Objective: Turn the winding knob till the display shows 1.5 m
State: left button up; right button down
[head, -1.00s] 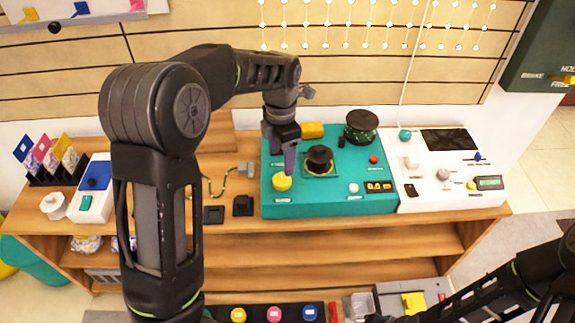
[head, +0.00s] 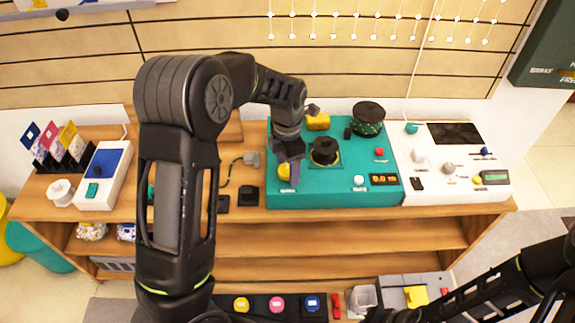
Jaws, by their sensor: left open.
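The teal console (head: 345,194) stands on the wooden counter. A yellow knob (head: 283,171) at its front left is partly hidden by my left gripper (head: 289,177), which points down at it. The gripper is open, with its fingers at the knob; I cannot tell whether they touch it. A black round knob (head: 325,150) on a yellow-edged plate sits right of the gripper. The orange-lit display (head: 384,179) at the console's front right seems to read 0.0 m. My right arm enters at the lower right; its gripper does not show.
A dark spool (head: 368,118) and a yellow block (head: 318,122) sit at the console's back. A white console (head: 450,190) adjoins on the right. A small black box (head: 248,195) lies to the left. A shelf (head: 350,235) is below.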

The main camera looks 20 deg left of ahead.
pick_arm(q)
jog(key=shift+c, duration=0.2)
jog(key=c, duration=1.3)
jog(key=shift+m, duration=0.3)
